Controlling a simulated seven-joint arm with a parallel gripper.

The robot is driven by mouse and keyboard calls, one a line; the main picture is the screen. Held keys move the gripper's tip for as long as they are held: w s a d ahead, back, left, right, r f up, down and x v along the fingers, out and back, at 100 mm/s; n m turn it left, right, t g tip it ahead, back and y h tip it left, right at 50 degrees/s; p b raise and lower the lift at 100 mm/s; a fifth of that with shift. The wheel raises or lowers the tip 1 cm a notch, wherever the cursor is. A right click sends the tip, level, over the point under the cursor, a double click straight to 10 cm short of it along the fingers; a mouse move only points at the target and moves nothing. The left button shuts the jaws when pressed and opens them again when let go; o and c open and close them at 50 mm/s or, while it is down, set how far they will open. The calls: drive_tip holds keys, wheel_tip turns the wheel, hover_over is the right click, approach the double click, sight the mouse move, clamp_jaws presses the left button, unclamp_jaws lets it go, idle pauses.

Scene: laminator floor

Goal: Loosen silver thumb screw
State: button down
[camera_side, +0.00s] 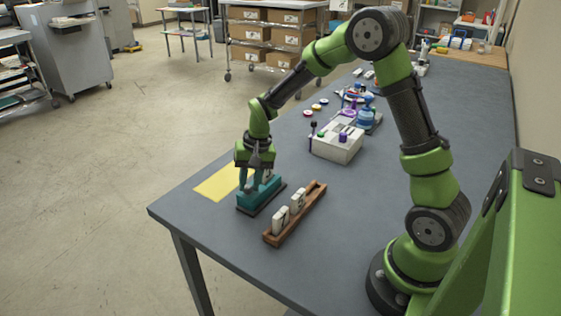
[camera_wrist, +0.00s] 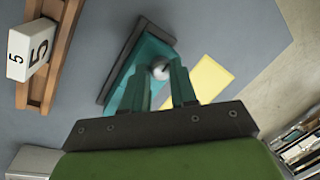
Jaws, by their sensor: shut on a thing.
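The silver thumb screw (camera_wrist: 160,70) shows as a small round silver head between my fingertips in the wrist view. It sits on a teal block (camera_wrist: 128,78) with a dark base plate. In the side view the teal block (camera_side: 257,196) stands near the table's front left edge. My gripper (camera_side: 257,184) points down over the block, and its fingers are shut on the screw. The fingers (camera_wrist: 163,80) hide part of the block in the wrist view. The screw cannot be made out in the side view.
A wooden rack (camera_side: 296,216) with white numbered tiles (camera_side: 281,219) stands right beside the block. A yellow sheet (camera_side: 217,184) lies on its other side. A pale box (camera_side: 337,147) with small knobs stands farther back. Bare table lies between the rack and my base.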

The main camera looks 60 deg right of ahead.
drive_tip(key=shift+n, duration=0.3)
drive_tip(key=n, duration=0.4)
drive_tip(key=shift+w+d+g, duration=0.1)
drive_tip(key=shift+w+g, duration=0.05)
drive_tip(key=shift+g, duration=0.25)
drive_tip(key=n, duration=0.4)
drive_tip(key=shift+w+g+y, duration=0.15)
drive_tip(key=shift+g+y, duration=0.15)
drive_tip(key=shift+g, duration=0.1)
drive_tip(key=n+g, duration=0.1)
drive_tip(key=n, duration=0.4)
drive_tip(key=shift+w, duration=0.1)
drive_tip(key=n, duration=0.4)
drive_tip(key=shift+w+g, duration=0.1)
drive_tip(key=shift+g, duration=0.2)
drive_tip(key=shift+h, duration=0.4)
drive_tip(key=c, duration=0.9)
unclamp_jaws()
